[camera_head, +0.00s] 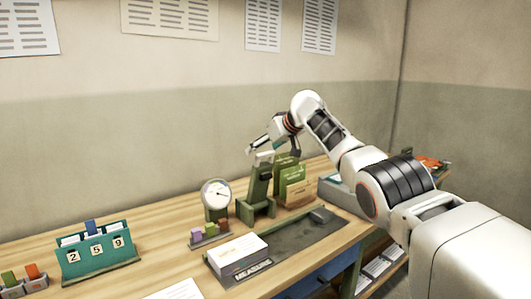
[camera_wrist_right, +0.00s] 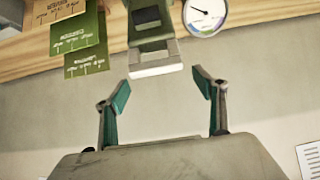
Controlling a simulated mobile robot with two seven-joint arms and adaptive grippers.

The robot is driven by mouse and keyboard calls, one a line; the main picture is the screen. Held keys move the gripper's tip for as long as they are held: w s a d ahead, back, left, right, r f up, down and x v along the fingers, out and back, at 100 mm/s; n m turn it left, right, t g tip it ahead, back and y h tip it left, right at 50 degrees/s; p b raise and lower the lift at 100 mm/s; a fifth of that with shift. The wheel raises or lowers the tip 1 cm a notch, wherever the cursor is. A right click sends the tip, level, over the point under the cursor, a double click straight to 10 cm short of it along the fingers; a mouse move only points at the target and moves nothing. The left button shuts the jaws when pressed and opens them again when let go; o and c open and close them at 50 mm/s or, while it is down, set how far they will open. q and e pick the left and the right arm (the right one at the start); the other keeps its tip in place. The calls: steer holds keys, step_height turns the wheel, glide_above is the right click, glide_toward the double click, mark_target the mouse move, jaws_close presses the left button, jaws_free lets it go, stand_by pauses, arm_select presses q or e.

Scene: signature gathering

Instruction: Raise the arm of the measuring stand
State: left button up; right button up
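The measuring stand (camera_head: 258,195) is a dark green upright on the wooden table, just right of a round white dial gauge (camera_head: 215,193). Its green arm, with a pale end piece (camera_wrist_right: 156,64), shows at the top middle of the right wrist view. In the head view this end is near the top of the upright. My right gripper (camera_wrist_right: 162,92) is open and empty. Its two teal-padded fingers are spread to either side of the pale end, which lies just beyond the fingertips. The right gripper (camera_head: 270,148) is above the stand in the head view. My left gripper is not in view.
Green cards in a holder (camera_head: 293,183) stand right behind the measuring stand. A white card box (camera_head: 237,252) sits on a dark tray (camera_head: 322,242) in front. Coloured blocks (camera_head: 209,232) and a green number holder (camera_head: 98,262) are to the left. A wall is behind.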

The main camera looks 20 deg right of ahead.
steer(key=shift+s+f, duration=0.1)
steer(key=shift+f, duration=0.25)
steer(key=shift+d+f, duration=0.1)
steer(key=shift+s, duration=0.1)
steer(key=v, duration=1.2)
stand_by(0.4)
